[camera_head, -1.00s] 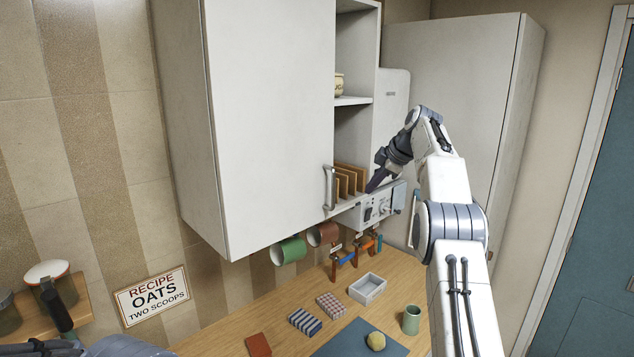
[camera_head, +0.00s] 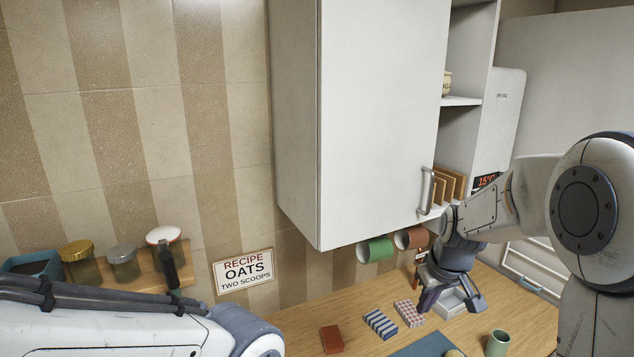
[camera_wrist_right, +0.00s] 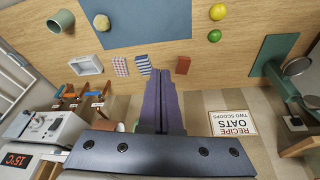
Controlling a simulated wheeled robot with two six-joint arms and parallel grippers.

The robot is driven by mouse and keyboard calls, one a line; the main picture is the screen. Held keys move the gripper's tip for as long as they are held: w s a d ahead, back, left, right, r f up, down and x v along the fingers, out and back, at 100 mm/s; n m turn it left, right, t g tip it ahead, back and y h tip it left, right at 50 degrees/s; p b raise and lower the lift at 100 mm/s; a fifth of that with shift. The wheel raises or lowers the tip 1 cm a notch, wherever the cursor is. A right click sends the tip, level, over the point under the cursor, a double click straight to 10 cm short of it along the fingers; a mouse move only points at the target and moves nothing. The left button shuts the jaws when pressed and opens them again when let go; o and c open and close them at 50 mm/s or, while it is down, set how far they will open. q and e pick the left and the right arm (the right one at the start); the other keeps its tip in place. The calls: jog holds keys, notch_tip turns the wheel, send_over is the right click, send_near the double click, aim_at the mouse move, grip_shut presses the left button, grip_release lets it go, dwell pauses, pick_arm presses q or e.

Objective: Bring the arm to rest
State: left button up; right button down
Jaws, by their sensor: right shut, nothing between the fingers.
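My right gripper (camera_head: 430,300) is shut and empty. In the head view it points down over the wooden counter (camera_head: 545,318), in front of a small white tray (camera_head: 449,301) that it partly hides. In the right wrist view the closed dark fingers (camera_wrist_right: 161,72) lie side by side with nothing between them; the white tray (camera_wrist_right: 86,65) lies to their left. My left arm crosses the bottom left of the head view; its gripper does not show.
A white wall cabinet (camera_head: 375,110) hangs above, with a green mug (camera_head: 375,249) and a brown mug (camera_head: 411,238) below.

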jog(key=s+a+f+m, duration=0.1)
jog(key=s+a+f, duration=0.15)
jog(key=s, duration=0.55)
jog(key=s+a+f+m, duration=0.1)
jog(key=s+f, duration=0.3)
jog(key=s, duration=0.3)
jog(key=s+a+f+n+g+b, duration=0.3)
jog(key=s+a+f+n+b, duration=0.3)
jog(key=s+a+f+b, duration=0.5)
jog(key=s+a+b, duration=0.2)
jog(key=a+b, duration=0.1)
jog(key=b, duration=0.4)
jog(key=shift+s+f+n+y, duration=0.25)
jog(key=shift+f+n+y, duration=0.05)
jog(key=shift+f+n, duration=0.1)
